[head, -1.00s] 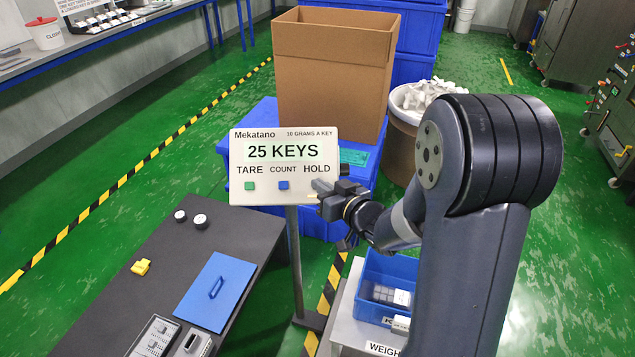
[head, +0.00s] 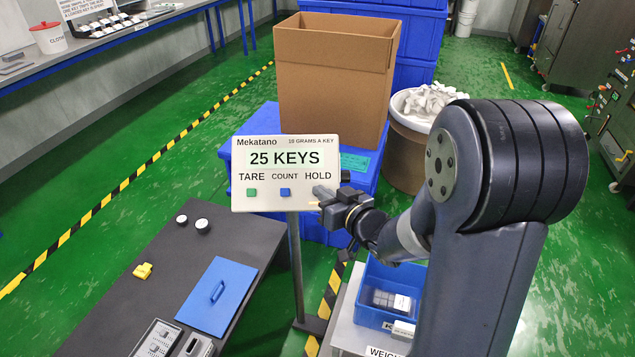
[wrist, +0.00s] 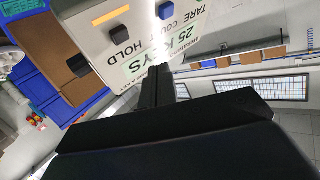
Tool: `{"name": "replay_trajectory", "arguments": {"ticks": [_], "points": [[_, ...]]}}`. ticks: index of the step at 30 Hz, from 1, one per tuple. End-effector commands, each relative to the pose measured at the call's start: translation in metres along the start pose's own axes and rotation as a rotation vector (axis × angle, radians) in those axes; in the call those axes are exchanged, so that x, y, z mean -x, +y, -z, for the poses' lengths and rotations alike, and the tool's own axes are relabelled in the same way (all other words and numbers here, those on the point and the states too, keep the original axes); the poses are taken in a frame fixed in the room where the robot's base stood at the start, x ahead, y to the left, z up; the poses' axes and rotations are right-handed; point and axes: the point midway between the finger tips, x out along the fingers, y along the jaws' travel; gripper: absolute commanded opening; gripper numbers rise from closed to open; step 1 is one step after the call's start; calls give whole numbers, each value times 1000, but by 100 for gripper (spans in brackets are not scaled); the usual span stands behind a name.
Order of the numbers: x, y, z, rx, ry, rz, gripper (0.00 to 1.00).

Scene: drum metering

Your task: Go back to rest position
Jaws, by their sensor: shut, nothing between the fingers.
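My gripper (head: 322,196) is shut and empty, beside the lower right corner of the white display panel (head: 241,163). The panel reads "25 KEYS" and has a green button (head: 251,192) under TARE and a blue button (head: 285,192) under COUNT. The area under HOLD is partly covered by my gripper's tip in the head view. In the wrist view the panel (wrist: 183,40) is close in front of the shut fingers (wrist: 158,85), with a blue button (wrist: 165,10), a dark button (wrist: 78,66) and an orange bar (wrist: 111,15). I cannot tell whether the fingertips touch the panel.
A blue bin (head: 372,273) with grey keys stands on the weighing stand below my gripper. A dark table (head: 165,265) holds a blue lid (head: 213,309) and a yellow piece (head: 143,270). A cardboard box (head: 332,90) and a white-filled drum (head: 404,150) stand behind.

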Motion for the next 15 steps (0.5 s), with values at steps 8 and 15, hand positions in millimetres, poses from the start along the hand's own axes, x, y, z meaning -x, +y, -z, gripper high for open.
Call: {"name": "replay_trajectory", "arguments": {"ticks": [8,15], "points": [[-12,9,-11,-1,-1,0,0],[-7,4,0,0,0,0,0]]}}
